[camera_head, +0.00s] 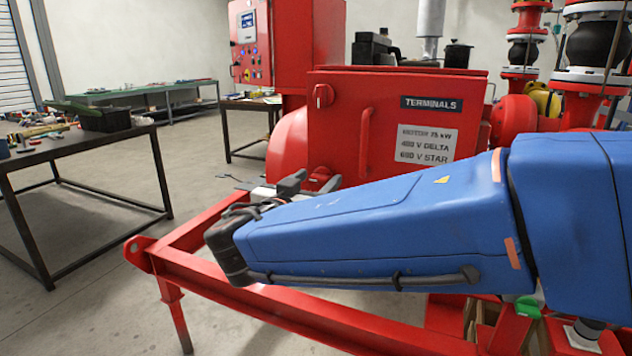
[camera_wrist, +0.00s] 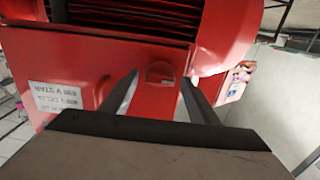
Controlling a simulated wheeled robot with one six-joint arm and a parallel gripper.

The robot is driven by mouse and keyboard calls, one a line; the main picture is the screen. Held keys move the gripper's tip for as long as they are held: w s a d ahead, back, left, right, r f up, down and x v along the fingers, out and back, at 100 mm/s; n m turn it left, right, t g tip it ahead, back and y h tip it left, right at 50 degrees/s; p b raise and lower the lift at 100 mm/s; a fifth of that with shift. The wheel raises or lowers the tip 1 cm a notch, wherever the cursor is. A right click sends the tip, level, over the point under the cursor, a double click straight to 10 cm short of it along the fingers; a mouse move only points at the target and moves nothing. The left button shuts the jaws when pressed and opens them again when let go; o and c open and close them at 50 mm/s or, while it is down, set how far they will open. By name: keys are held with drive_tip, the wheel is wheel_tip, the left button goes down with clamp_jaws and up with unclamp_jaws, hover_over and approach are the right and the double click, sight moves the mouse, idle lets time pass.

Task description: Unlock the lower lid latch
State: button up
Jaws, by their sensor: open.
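The red terminal box (camera_head: 420,125) has an upper latch (camera_head: 323,96) and a bar handle (camera_head: 366,140) on its lid. The lower lid latch (camera_head: 320,174) is a red knob near the lid's lower left corner, partly covered by my gripper (camera_head: 303,180). In the wrist view, which is upside down, the lower latch (camera_wrist: 160,72) shows between the two fingertips of my gripper (camera_wrist: 160,78). The fingers are open, one on each side of the latch. I cannot tell whether they touch it.
The red skid frame (camera_head: 200,262) runs under my arm. A control cabinet (camera_head: 252,40) stands behind the box, and pipes with black bellows (camera_head: 592,42) rise at the right. A table with tools (camera_head: 85,150) is at the left, with clear floor between.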

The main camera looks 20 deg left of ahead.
drive_tip(key=shift+c, duration=0.3)
drive_tip(key=c, duration=1)
drive_tip(key=shift+n, duration=0.3)
drive_tip(key=n, duration=0.3)
drive_tip(key=shift+a+n, duration=0.1)
drive_tip(key=shift+n, duration=0.3)
drive_tip(key=n, duration=0.4)
drive_tip(key=shift+f+n, duration=0.1)
drive_tip(key=shift+n, duration=0.2)
drive_tip(key=n, duration=0.4)
drive_tip(key=shift+a, duration=0.1)
drive_tip(key=n, duration=0.4)
drive_tip(key=shift+f+n, duration=0.1)
drive_tip(key=shift+n, duration=0.5)
